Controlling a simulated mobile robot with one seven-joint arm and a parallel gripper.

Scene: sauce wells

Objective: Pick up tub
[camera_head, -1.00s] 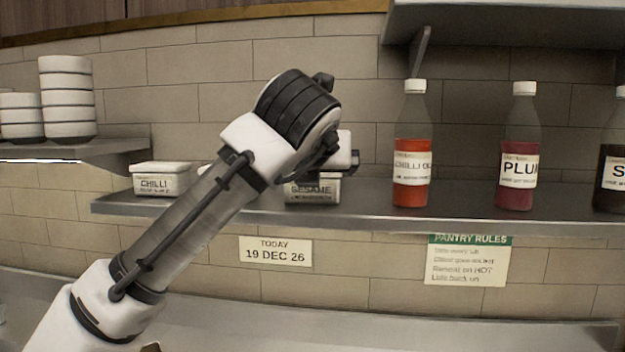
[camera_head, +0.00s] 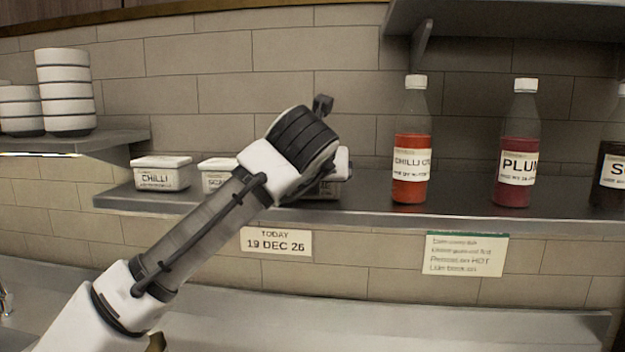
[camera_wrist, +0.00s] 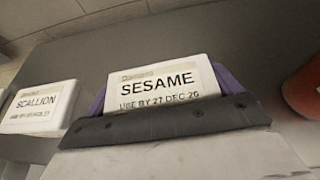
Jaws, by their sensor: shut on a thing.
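The sesame tub (camera_wrist: 160,78) is a small white tub with a lid and a "SESAME" label, on the shelf in the wrist view. My gripper (camera_wrist: 163,92) is shut on it, with a purple finger on each side. In the head view my wrist covers most of the sesame tub (camera_head: 329,188). I cannot tell whether the tub still touches the shelf. A scallion tub (camera_wrist: 40,105) stands to its left, apart from it; it also shows in the head view (camera_head: 216,180). A chilli tub (camera_head: 161,175) stands further left.
The metal shelf (camera_head: 450,212) also carries a chilli oil bottle (camera_head: 411,165), a plum bottle (camera_head: 517,165) and a dark bottle (camera_head: 612,170) to the right. Stacked bowls (camera_head: 67,95) stand on a shelf at left. An upper shelf (camera_head: 500,28) overhangs the bottles.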

